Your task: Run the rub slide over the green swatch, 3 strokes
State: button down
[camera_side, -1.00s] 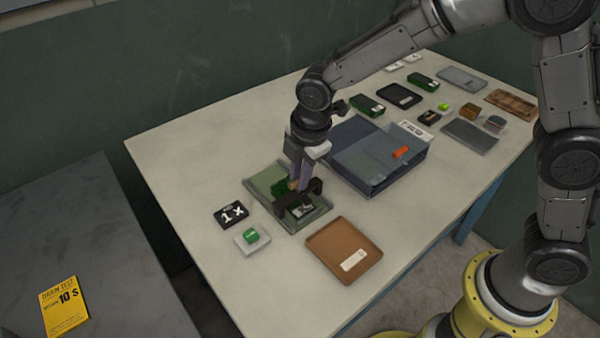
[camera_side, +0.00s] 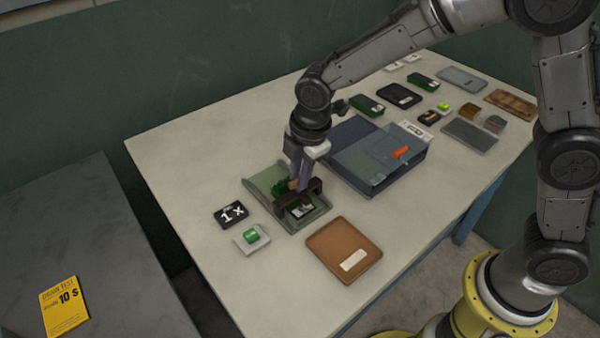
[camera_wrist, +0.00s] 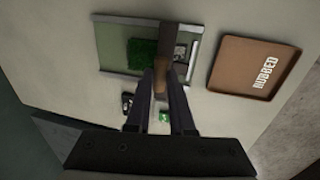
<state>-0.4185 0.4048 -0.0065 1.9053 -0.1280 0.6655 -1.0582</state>
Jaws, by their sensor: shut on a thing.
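The green swatch (camera_side: 280,188) lies on a grey-green board (camera_side: 262,178) in the side view. It also shows in the wrist view (camera_wrist: 143,53). The dark rub slide (camera_side: 312,188) spans the board like a bridge, close against the swatch's near right side in the side view. My gripper (camera_side: 297,186) is shut on the slide's brownish upper part, which shows between the fingers in the wrist view (camera_wrist: 178,65). Part of the swatch is hidden behind the fingers and slide. Whether the slide presses on the swatch cannot be told.
A brown tray labelled RUBBED (camera_wrist: 235,80) stands beside the board. A black "1x" tile (camera_side: 231,214) and a green block on a white pad (camera_side: 240,244) lie near the board. A blue-grey box (camera_side: 375,185) stands close behind my gripper.

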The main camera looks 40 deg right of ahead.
jog(key=w, duration=1.2)
jog(key=shift+w+r, duration=0.15)
jog(key=shift+w, duration=0.15)
jog(key=c, duration=0.8)
grip_release()
jog(key=shift+s, duration=0.1)
jog(key=s+r, duration=0.1)
jog(key=r, duration=0.8)
jog(key=s+r, duration=0.1)
jog(key=r, duration=0.3)
jog(key=shift+s+r, duration=0.25)
jog(key=shift+s, duration=0.05)
